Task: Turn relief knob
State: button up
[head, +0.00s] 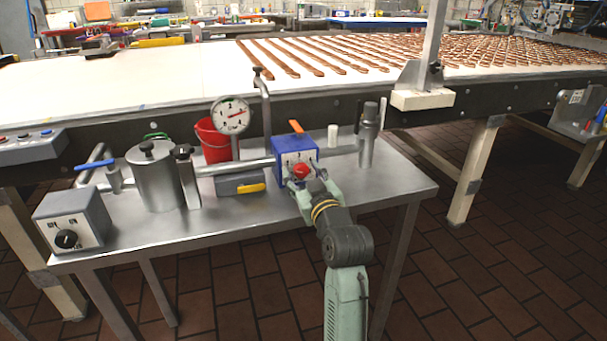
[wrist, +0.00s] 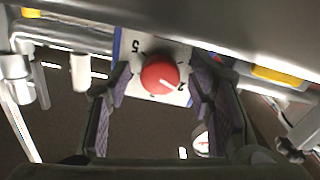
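The relief knob (head: 301,171) is a round red knob on the front of a blue box (head: 294,150) with an orange lever on top, on the steel table. In the wrist view the red knob (wrist: 160,75) sits on a white dial plate (wrist: 137,92) with numbers, a 5 and a 2 readable. A pale pointer mark on the knob points to the lower right. My gripper (head: 303,186) is at the box front. In the wrist view my gripper (wrist: 161,82) has one finger on each side of the knob, with gaps visible between fingers and knob.
A pressure gauge (head: 232,116), a red bucket (head: 213,143), a metal canister (head: 157,176) and a grey knob box (head: 73,222) stand left of the blue box. A vertical metal cylinder (head: 368,135) stands to its right. The conveyor (head: 150,85) runs behind. The table's right front (head: 400,185) is clear.

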jog(key=c, duration=1.1)
jog(key=shift+o, duration=0.2)
jog(key=shift+r+m+p, duration=0.1)
jog(key=shift+m+p, duration=0.85)
jog(key=shift+m, duration=0.35)
jog(key=shift+m+p, duration=0.9)
jog(key=shift+m, duration=0.7)
jog(key=o, duration=1.2)
jog(key=shift+c, duration=0.2)
